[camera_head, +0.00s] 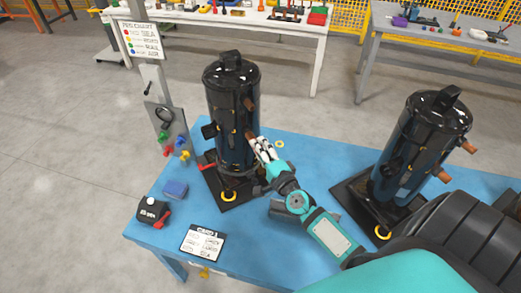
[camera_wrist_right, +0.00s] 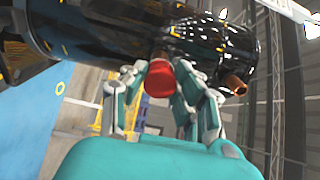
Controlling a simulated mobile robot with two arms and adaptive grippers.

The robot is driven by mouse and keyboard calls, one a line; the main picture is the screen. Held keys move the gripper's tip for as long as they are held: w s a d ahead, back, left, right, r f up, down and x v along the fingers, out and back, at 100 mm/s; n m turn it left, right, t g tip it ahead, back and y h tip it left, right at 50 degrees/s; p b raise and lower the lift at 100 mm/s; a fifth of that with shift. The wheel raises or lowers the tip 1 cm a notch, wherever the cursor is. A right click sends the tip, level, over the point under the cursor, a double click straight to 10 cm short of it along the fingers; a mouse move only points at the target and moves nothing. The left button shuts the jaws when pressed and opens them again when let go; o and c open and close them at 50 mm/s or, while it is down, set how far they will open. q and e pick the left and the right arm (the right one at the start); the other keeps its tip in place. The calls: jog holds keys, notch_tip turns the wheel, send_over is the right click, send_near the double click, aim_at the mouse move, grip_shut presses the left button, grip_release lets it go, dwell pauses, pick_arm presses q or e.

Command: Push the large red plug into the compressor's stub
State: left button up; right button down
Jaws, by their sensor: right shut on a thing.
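The black compressor (camera_head: 230,120) stands upright at the left of the blue table. My right gripper (camera_head: 262,146) is at its right side, at the height of a lower stub. In the right wrist view the large red plug (camera_wrist_right: 159,78) sits between the fingertips of my right gripper (camera_wrist_right: 160,80), which are shut on it. The plug's far end lines up with the compressor's stub (camera_wrist_right: 160,54) and appears to meet it. How deep it sits cannot be told. My left gripper is not in view.
A second black compressor (camera_head: 425,140) stands to the right on the same table (camera_head: 165,240). A post with coloured plugs (camera_head: 168,125) stands behind.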

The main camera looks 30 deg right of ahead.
jog(key=shift+w, duration=0.65)
dwell(0.3)
jog(key=c, duration=0.9)
grip_release()
jog(key=shift+s+f, duration=0.1)
jog(key=shift+s, duration=0.5)
jog(key=s, duration=0.7)
jog(key=s+a, duration=0.1)
jog(key=s, duration=0.3)
